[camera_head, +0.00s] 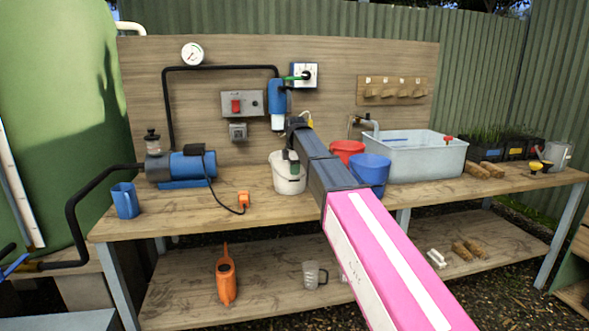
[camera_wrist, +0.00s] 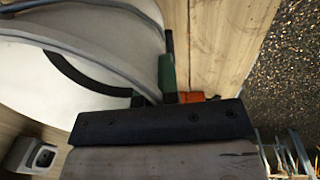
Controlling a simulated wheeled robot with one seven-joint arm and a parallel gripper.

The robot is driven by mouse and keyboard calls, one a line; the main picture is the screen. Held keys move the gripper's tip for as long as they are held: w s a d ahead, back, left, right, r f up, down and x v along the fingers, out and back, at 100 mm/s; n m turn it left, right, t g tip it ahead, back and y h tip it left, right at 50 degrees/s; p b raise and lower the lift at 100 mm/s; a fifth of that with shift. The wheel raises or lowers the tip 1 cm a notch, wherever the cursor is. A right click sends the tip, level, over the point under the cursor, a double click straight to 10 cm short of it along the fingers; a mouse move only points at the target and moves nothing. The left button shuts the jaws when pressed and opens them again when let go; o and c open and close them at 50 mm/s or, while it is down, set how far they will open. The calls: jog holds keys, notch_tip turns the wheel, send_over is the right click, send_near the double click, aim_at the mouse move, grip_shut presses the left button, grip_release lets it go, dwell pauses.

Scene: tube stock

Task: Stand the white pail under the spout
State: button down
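The white pail (camera_head: 285,185) looks upright on the bench below the blue and white filter housing. My gripper (camera_head: 293,156) reaches it from the front right, at its rim. In the wrist view the white pail (camera_wrist: 105,78) fills the left side, with its rim running between my close-set, green-marked fingertips (camera_wrist: 153,90). My gripper appears shut on that rim, though my own body hides part of the contact. A bent grey spout (camera_head: 370,124) stands at the back left of the grey trough, to the right of the pail.
A red bucket (camera_head: 347,148) and a blue bucket (camera_head: 370,170) stand right of the pail, before the grey trough (camera_head: 425,160). An orange plug (camera_head: 243,199) lies left of the pail, near a blue pump (camera_head: 190,167) and blue jug (camera_head: 125,200). The bench front left is mostly clear.

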jog(key=shift+f, duration=0.25)
dwell(0.6)
jog(key=c, duration=1.3)
grip_release()
jog(key=shift+o, duration=0.2)
notch_tip(320, 180, up, 11)
jog(key=s, duration=0.1)
jog(key=shift+d, duration=0.15)
jog(key=shift+f, duration=0.1)
